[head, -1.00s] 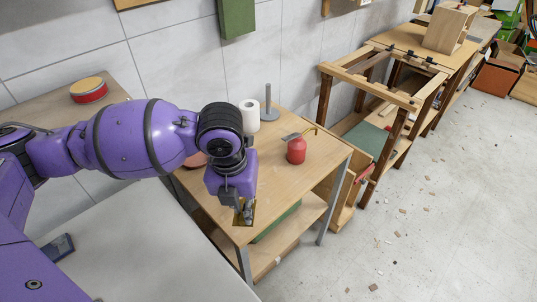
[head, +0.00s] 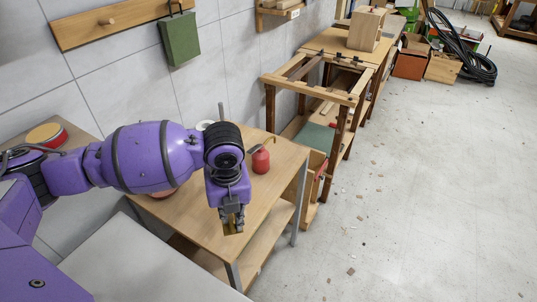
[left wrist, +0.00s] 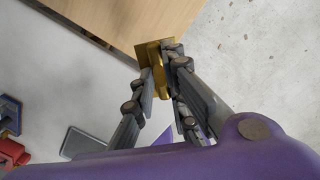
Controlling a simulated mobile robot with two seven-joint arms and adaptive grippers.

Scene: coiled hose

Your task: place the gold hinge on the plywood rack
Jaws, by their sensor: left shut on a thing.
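The gold hinge (head: 233,226) is in my left gripper (head: 231,215), hanging below the fingers at the near edge of the wooden table in the head view. In the left wrist view the fingers (left wrist: 162,82) are closed around the gold hinge (left wrist: 152,56), whose flat plate sticks out past the fingertips. A pale upright plywood piece (head: 365,29) stands on the far workbench; it looks like the plywood rack, but it is small at this distance. My right gripper is in neither view.
A red oil can (head: 261,161) stands on the near wooden table (head: 262,205). A wooden frame stand (head: 313,85) lies between this table and the far workbench (head: 334,42). A coiled black hose (head: 470,55) lies at the back right. The floor on the right is mostly open, with scattered scraps.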

